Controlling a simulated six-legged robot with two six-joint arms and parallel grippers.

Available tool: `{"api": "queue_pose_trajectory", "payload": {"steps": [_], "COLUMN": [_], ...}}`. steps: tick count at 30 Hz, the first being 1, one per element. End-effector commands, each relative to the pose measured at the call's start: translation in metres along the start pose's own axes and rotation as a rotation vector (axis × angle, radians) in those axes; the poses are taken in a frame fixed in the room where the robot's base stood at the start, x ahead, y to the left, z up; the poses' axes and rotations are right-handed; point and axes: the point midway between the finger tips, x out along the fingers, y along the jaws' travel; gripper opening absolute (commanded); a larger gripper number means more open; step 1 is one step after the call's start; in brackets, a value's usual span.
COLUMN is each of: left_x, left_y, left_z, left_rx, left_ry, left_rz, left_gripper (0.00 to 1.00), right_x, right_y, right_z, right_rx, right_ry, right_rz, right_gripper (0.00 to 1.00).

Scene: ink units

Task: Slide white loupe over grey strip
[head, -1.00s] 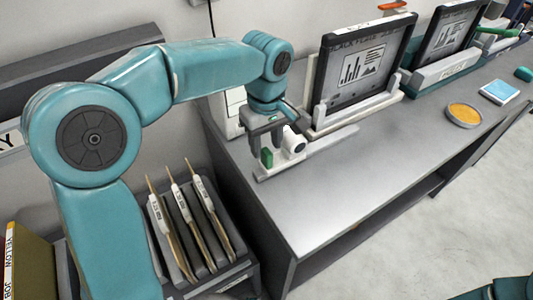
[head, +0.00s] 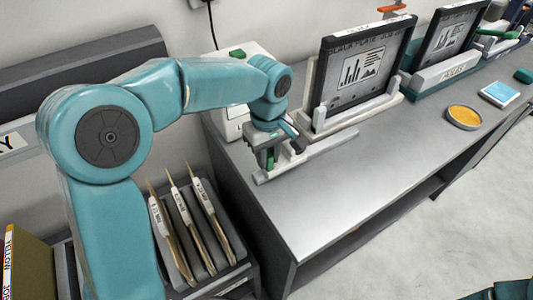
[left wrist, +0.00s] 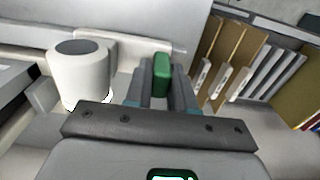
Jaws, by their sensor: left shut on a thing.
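The white loupe (left wrist: 78,75) shows in the left wrist view as an upright white cylinder with a dark grey top. In the head view the loupe (head: 293,146) is partly hidden by my gripper. A green tab (left wrist: 161,68) stands beside it. My left gripper (left wrist: 161,80) is shut on the green tab, with one dark finger on each side. In the head view my left gripper (head: 268,156) is low over the bench's near left end. The pale grey strip (head: 325,145) lies flat along the bench, in front of the plate stand.
A dark framed plate (head: 360,75) stands in a white holder behind the strip. A second plate (head: 445,40), an amber dish (head: 463,115) and a blue pad (head: 499,93) are farther right. A rack with several folders (head: 195,225) stands left of the bench. The bench front is clear.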

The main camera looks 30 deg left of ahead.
Motion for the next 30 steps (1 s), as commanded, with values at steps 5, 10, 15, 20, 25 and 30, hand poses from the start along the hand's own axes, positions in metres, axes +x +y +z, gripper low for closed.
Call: {"api": "queue_pose_trajectory", "payload": {"steps": [5, 10, 15, 20, 25, 30], "left_x": [-0.006, -0.009, -0.009, -0.009, -0.006, -0.005], "left_y": [0.025, 0.070, 0.112, 0.142, 0.165, 0.179], "left_z": [0.000, 0.001, 0.001, 0.000, 0.000, 0.000], "left_rx": [0.003, 0.002, 0.002, 0.001, 0.000, -0.001], "left_ry": [0.001, 0.001, 0.001, 0.002, 0.002, 0.002], "left_rz": [0.001, 0.001, 0.000, 0.002, 0.002, 0.004], "left_gripper": [0.00, 0.00, 0.00, 0.00, 0.00, 0.00], "right_x": [-0.017, -0.044, -0.072, -0.094, -0.112, -0.121], "right_y": [-0.006, -0.016, -0.026, -0.034, -0.040, -0.044], "right_z": [0.000, 0.001, 0.001, 0.002, 0.002, 0.002], "right_rx": [0.000, 0.000, 0.000, 0.000, 0.000, 0.000], "right_ry": [0.000, 0.000, 0.000, 0.000, 0.000, 0.000], "right_rz": [0.000, 0.000, 0.000, 0.000, 0.000, 0.000], "right_gripper": [0.00, 0.00, 0.00, 0.00, 0.00, 0.00]}}
